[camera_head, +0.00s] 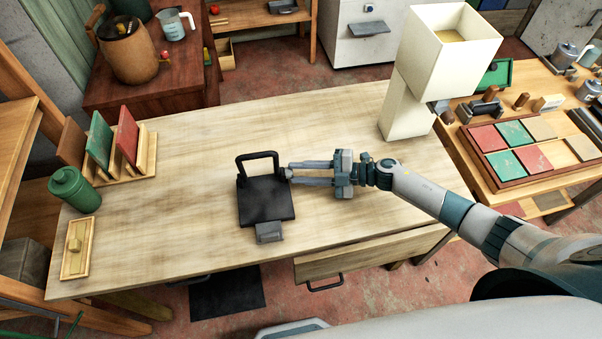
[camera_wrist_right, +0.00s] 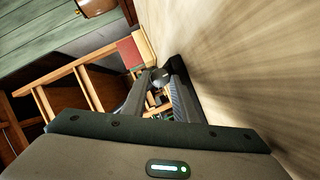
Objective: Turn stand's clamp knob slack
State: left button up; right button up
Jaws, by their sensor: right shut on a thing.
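The stand (camera_head: 266,203) is a black base plate with an upright black frame at its back, on the wooden table. My right gripper (camera_head: 289,174) comes in from the right and reaches the right side of the frame. In the wrist view its fingers (camera_wrist_right: 158,97) are closed around a small round dark knob (camera_wrist_right: 159,78), partly hidden between the fingertips. The black frame also shows just beyond the fingers in the wrist view (camera_wrist_right: 176,66). My left gripper does not show in either view.
A rack with red and green boards (camera_head: 120,160), a green canister (camera_head: 74,190) and a small wooden tray (camera_head: 76,247) stand at the table's left. A tall cream hopper (camera_head: 425,75) stands at the back right. A drawer (camera_head: 370,255) is open at the front.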

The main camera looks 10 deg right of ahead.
jog(key=o, duration=0.8)
jog(key=b+v, duration=0.1)
jog(key=v, duration=0.4)
jog(key=b+v, duration=0.2)
jog(key=v, duration=0.4)
jog(key=b+v, duration=0.2)
jog(key=v, duration=0.3)
jog(key=shift+s+d+f, duration=0.15)
jog(key=shift+d+f, duration=0.05)
jog(key=shift+s+d+r, duration=0.2)
jog(key=shift+d+r, duration=0.05)
jog(key=shift+d, duration=0.25)
jog(key=shift+o, duration=1.3)
